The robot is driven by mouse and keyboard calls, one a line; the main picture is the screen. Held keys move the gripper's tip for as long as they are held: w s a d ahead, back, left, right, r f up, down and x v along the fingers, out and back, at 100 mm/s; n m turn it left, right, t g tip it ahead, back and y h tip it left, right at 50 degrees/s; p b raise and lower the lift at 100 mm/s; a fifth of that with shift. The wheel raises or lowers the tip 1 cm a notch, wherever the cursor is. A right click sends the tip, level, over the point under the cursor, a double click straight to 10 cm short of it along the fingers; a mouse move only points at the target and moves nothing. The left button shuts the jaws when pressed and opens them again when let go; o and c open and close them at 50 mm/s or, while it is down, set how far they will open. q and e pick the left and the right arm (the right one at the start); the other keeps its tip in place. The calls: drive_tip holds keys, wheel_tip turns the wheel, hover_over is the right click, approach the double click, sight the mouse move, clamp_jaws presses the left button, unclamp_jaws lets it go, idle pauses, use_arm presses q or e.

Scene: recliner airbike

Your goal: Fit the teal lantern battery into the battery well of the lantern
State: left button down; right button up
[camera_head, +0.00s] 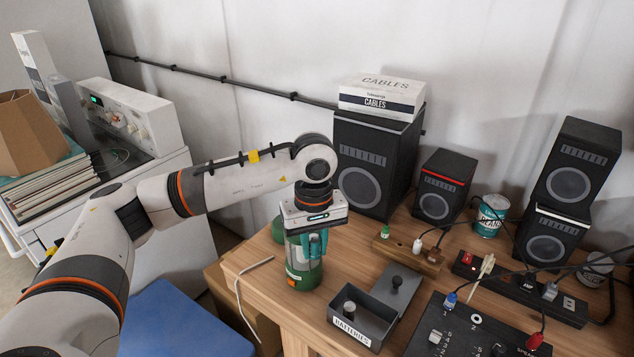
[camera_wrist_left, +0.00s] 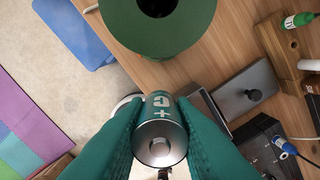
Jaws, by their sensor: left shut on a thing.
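The teal lantern battery (camera_wrist_left: 162,108) is between the two teal fingers of my left gripper (camera_wrist_left: 160,120), its silver end towards the wrist camera. My left gripper (camera_head: 310,243) is shut on it, in front of or just above the lantern (camera_head: 303,277) in the head view. The lantern has a green base and a clear body, and stands upright near the table's left edge. In the wrist view a green round part (camera_wrist_left: 190,35) with a dark round hole lies beyond the battery, apart from it. The battery is mostly hidden by the fingers in the head view. My right gripper is not in view.
A dark box labelled BATTERIES (camera_head: 350,327) and its grey lid (camera_head: 396,287) are right of the lantern. A white cable (camera_head: 240,295) hangs over the left edge.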

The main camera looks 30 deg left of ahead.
use_arm(q)
drive_tip(key=w+a+r+n+p, duration=0.1)
drive_tip(key=w+a+r+n, duration=0.4)
drive_tip(key=a+r+n, duration=0.1)
drive_tip(key=shift+r+n+p, duration=0.2)
drive_tip(key=shift+n+p, duration=0.15)
drive_tip(key=shift+n, duration=0.45)
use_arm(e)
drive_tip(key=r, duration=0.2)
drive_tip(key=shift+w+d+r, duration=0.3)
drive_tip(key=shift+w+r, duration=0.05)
use_arm(q)
drive_tip(key=shift+w, duration=0.1)
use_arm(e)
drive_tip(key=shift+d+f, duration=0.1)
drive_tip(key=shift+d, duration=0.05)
use_arm(q)
drive_tip(key=shift+f, duration=0.1)
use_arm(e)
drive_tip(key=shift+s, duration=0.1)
use_arm(q)
wheel_tip(320, 180, down, 4)
drive_tip(key=b, duration=0.3)
drive_tip(key=shift+f+b, duration=0.35)
drive_tip(key=shift+b, duration=0.05)
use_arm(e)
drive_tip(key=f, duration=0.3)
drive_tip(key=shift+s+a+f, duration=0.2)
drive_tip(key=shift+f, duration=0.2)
